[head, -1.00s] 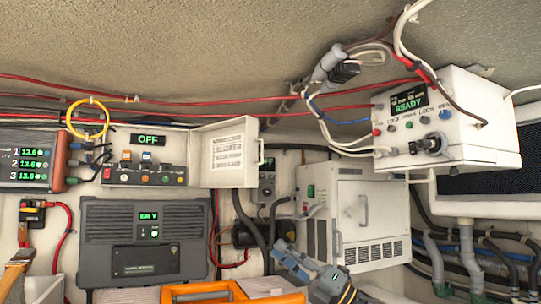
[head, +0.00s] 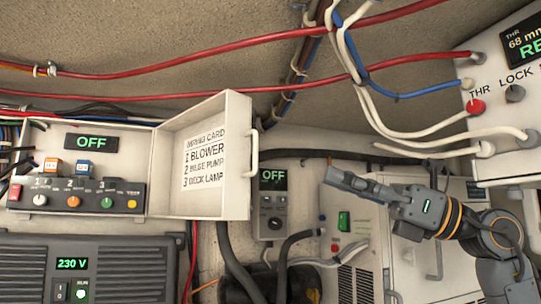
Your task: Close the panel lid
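The panel lid (head: 180,147) is a white, shallow tray-like door standing open to the right of the switch panel (head: 75,196). Its inner face carries a printed card with BLOWER, BILGE PUMP and DECK LAMP. A white handle (head: 254,155) sits on its right edge. The panel shows an OFF display and several coloured knobs. My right gripper (head: 345,183) is to the right of the lid and a little lower, apart from the handle, pointing left. It is seen side-on, so its finger gap is unclear. My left gripper is not in view.
A small OFF control box (head: 271,203) hangs between lid and gripper. A white cabinet (head: 360,232) stands behind my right arm. Red cables (head: 230,53) run overhead. A white THR LOCK box (head: 507,100) is at upper right. A 230 V unit (head: 88,268) sits below the panel.

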